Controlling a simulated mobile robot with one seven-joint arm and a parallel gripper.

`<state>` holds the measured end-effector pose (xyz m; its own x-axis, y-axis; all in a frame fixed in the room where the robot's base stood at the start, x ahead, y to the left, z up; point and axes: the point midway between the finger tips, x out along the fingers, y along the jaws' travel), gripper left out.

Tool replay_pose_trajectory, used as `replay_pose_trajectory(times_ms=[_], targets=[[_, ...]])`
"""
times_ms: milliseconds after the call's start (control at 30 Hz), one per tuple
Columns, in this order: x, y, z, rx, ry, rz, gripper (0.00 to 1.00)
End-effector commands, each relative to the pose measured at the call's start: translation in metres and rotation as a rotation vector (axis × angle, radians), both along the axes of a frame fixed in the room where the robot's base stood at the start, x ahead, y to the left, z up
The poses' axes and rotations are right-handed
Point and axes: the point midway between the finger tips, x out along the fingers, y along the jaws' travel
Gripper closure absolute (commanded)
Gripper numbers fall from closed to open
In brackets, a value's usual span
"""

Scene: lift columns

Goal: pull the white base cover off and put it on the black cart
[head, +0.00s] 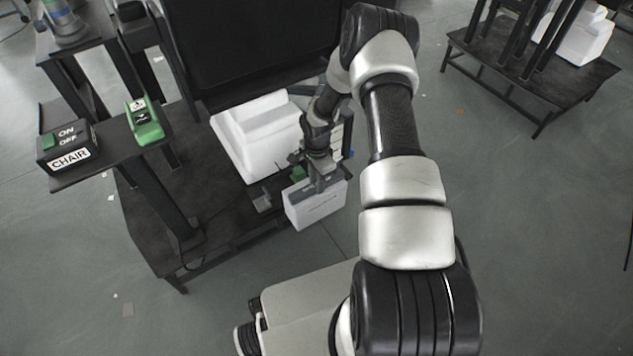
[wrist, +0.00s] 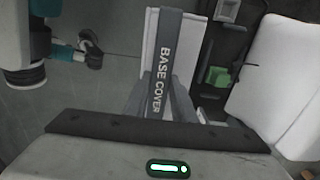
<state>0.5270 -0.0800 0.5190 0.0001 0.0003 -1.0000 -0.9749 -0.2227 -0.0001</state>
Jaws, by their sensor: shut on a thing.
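The white base cover (head: 315,205) is a boxy white piece at the near right edge of a low black platform (head: 190,235). It hangs upright below my gripper (head: 320,176), and a gap shows between it and the large white base housing (head: 262,135). In the wrist view, a grey strap marked BASE COVER (wrist: 164,62) runs between my fingers, in front of the white cover (wrist: 151,42). My gripper is shut on the cover by this strap. The fingertips are partly hidden. I cannot tell which black stand is the cart.
A green block (wrist: 217,76) shows on dark structure beside the cover. A black shelf with a CHAIR switch box (head: 68,150) and green device (head: 144,120) stands left. Another low black platform (head: 585,85) with columns is at upper right. Open grey floor lies between.

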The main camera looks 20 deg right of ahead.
Motion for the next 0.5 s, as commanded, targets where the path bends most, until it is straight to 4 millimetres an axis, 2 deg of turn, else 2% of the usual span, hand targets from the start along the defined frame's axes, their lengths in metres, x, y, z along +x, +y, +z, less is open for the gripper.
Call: replay_pose_trajectory(times_ms=[500], targets=[[0.0005,0.0002,0.0085,-0.001,-0.001,0.0,1.0]])
